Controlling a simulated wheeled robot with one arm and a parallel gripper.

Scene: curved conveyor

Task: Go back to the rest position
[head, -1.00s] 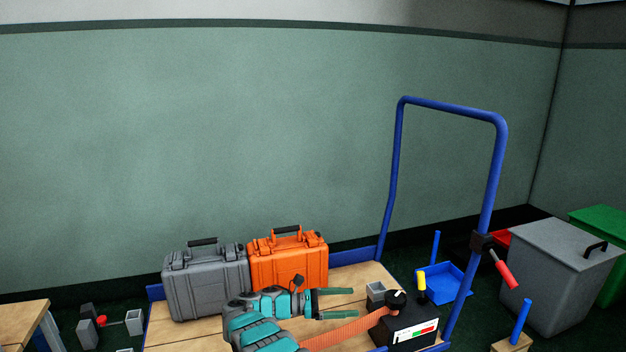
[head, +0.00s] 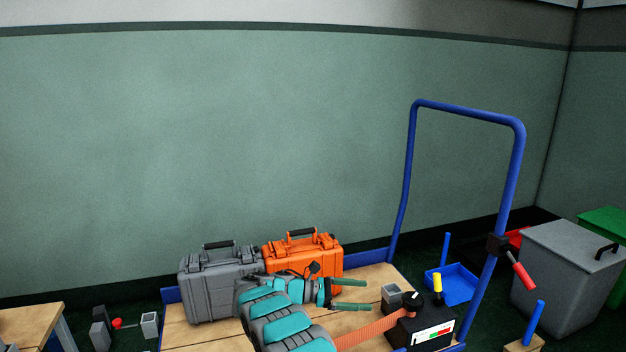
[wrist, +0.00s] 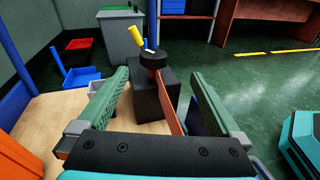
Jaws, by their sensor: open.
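My gripper (head: 351,294) is open and empty, with its two green fingers pointing right above the wooden cart deck (head: 184,333). In the wrist view the gripper (wrist: 158,98) shows its fingers spread wide. A black box (wrist: 150,100) with a round black knob and a yellow handle stands beyond and between the fingers, apart from them. The same black box (head: 425,336) stands at the right end of the deck in the head view, with an orange strap (head: 370,331) running from it toward my arm.
A grey case (head: 222,287) and an orange case (head: 318,257) stand behind my arm on the deck. The cart's blue handle (head: 407,170) rises at the right. A grey bin (head: 560,285) and a blue tray (head: 455,285) are beyond it. A wooden table (head: 28,322) is at left.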

